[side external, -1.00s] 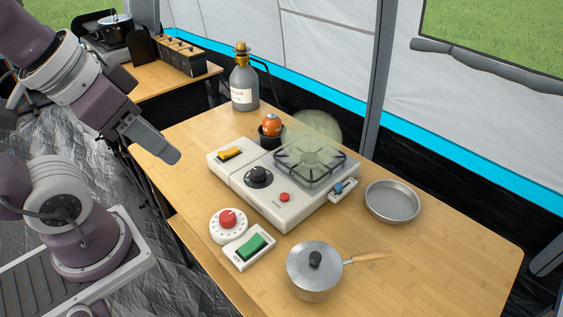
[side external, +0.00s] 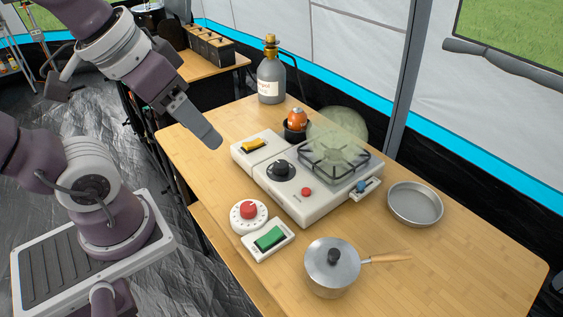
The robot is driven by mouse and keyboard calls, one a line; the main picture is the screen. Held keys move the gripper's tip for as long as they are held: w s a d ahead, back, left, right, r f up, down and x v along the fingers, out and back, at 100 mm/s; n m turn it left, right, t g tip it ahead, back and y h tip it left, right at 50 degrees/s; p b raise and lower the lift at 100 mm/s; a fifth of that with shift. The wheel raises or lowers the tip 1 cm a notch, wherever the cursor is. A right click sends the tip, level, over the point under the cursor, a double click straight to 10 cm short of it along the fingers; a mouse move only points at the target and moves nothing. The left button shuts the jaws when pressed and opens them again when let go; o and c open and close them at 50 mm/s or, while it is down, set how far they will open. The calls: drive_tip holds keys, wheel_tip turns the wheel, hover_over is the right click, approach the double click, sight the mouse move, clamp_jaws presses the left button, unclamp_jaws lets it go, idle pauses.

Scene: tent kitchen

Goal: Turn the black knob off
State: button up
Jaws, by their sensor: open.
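The black knob (side external: 281,170) is a round dial on the top of the white camping stove (side external: 318,205), left of the burner grate (side external: 333,158). A pale greenish haze (side external: 338,130) hangs over the burner. My gripper (side external: 216,143) is in the air left of the stove, above the table's left edge, pointing down and right. It is empty and apart from the knob. From this side its fingers overlap, so the gap between them is hidden.
A yellow switch (side external: 254,145), red button (side external: 306,192) and blue lever (side external: 361,186) are on the stove. A red dial (side external: 249,210), green switch (side external: 270,237), lidded pot (side external: 331,268) and pan (side external: 415,203) stand around it. An orange item (side external: 296,118) and gas bottle (side external: 270,76) stand behind.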

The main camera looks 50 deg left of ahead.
drive_tip(key=w+a+f+n+g, duration=0.2)
drive_tip(key=w+n, duration=0.4)
drive_tip(key=w, duration=0.3)
drive_tip(key=n+g, duration=0.3)
drive_tip(key=n, duration=0.8)
hover_over(281, 164)
drive_tip(key=f, duration=1.6)
drive_tip(key=shift+s+f, duration=0.25)
drive_tip(key=shift+f, duration=0.15)
drive_tip(key=f, duration=0.7)
drive_tip(key=shift+w+a+f, duration=0.1)
drive_tip(key=shift+w+f, duration=0.15)
drive_tip(key=shift+f, duration=0.1)
clamp_jaws()
